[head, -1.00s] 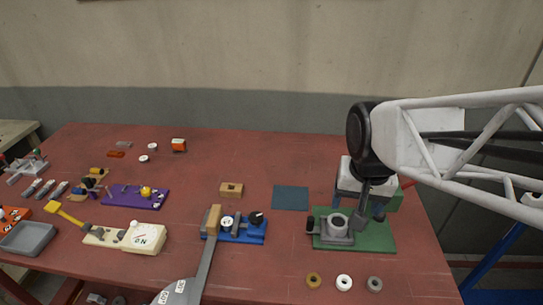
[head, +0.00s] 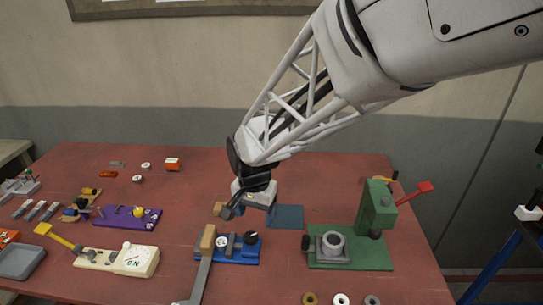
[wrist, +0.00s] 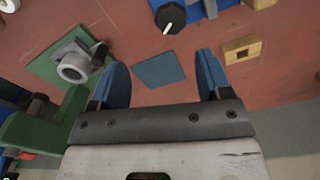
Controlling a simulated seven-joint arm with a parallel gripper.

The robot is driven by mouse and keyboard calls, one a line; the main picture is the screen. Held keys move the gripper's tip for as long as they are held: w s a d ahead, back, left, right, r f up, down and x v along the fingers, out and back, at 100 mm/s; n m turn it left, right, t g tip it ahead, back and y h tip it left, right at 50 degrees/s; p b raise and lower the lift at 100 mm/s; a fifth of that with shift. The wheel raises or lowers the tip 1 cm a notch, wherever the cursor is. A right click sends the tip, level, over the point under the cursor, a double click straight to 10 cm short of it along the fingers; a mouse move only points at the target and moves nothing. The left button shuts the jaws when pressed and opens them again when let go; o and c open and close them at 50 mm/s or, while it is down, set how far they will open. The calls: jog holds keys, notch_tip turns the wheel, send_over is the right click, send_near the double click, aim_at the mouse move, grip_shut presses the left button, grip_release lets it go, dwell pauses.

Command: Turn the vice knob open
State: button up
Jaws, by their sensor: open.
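The grey vice (head: 326,249) sits on the green base of a press at the right of the table, with a ring-shaped grey part (head: 333,242) in it. Its small black knob (head: 305,242) sticks out on the left side. In the wrist view the vice (wrist: 58,58) is at upper left, with the black knob (wrist: 100,50) just left of the left finger. My gripper (head: 248,212) is open and empty above the middle of the table, left of the vice and clear of it. Its blue fingers (wrist: 162,65) show apart in the wrist view.
The green press column (head: 378,208) with a red lever (head: 413,192) stands behind the vice. A blue fixture (head: 228,255) with a black dial (head: 250,238) is left of it. A dark teal mat (head: 289,217) and wooden block (head: 220,209) lie near the gripper. Rings lie in front.

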aim_at(251, 236)
jog(key=shift+w+a+f, duration=0.1)
jog(key=shift+a+f, duration=0.4)
jog(key=shift+a, duration=0.4)
jog(key=shift+f, duration=0.1)
jog(key=shift+f, duration=3.8)
jog(key=shift+c, duration=0.4)
jog(key=c, duration=0.8)
jog(key=shift+c, duration=0.2)
